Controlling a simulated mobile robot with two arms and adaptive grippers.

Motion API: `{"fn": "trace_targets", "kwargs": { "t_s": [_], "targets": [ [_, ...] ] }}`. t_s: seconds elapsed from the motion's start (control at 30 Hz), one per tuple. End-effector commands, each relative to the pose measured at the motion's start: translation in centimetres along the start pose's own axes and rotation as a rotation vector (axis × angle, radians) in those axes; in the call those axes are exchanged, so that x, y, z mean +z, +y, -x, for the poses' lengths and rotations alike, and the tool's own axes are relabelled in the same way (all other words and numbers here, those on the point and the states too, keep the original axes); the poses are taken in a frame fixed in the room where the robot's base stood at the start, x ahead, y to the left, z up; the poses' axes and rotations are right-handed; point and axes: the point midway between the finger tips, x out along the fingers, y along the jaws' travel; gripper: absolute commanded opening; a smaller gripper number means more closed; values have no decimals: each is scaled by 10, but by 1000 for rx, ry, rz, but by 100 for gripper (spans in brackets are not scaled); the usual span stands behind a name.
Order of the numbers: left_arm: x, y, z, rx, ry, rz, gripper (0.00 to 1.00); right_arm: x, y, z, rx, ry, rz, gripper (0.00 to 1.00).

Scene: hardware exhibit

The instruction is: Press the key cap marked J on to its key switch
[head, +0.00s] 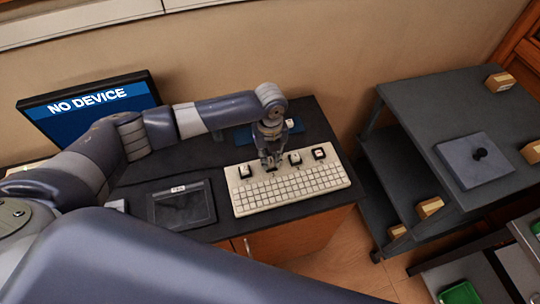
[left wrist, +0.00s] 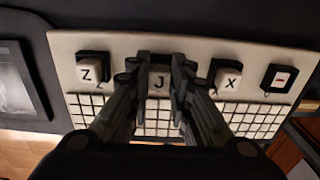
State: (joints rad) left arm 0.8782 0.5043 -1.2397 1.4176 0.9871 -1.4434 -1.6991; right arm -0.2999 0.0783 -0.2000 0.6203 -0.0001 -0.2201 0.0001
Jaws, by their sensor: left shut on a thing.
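The key cap marked J (left wrist: 159,82) is pale with a black letter. It sits between the two dark fingers of my left gripper (left wrist: 158,78), which is shut on it. In the head view my left gripper (head: 270,160) points down over the back strip of the white keyboard (head: 240,205). The fingers hide the sides of the J cap; I cannot tell whether it touches a switch below. My right gripper is not in view.
The Z cap (left wrist: 89,73) and the X cap (left wrist: 229,79) stand close on either side of the fingers. A black square with a white and red centre (left wrist: 280,78) is further right. A dark tray (head: 183,205) lies left of the keyboard, with a monitor (head: 90,110) behind.

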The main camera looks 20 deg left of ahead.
Motion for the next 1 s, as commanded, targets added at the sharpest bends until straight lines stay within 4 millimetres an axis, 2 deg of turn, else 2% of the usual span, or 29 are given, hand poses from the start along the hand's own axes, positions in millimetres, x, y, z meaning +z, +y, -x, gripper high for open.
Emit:
{"fn": "trace_targets", "kwargs": {
  "t_s": [0.33, 0.4, 0.47, 0.7, 0.83, 1.0],
  "targets": [
    [0, 0, -3, -1, 0, 0, 12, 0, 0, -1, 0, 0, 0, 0],
    [0, 0, -3, -1, 0, 0, 31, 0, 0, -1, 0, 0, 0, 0],
    [0, 0, -3, 0, 0, 0, 43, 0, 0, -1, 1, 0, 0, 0],
    [0, 0, -3, 0, 0, 0, 43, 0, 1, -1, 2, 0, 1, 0],
    [0, 0, -3, 0, 0, 0, 63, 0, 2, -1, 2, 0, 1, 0],
    [0, 0, -3, 0, 0, 0, 63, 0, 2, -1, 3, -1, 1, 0]
  ]
}}
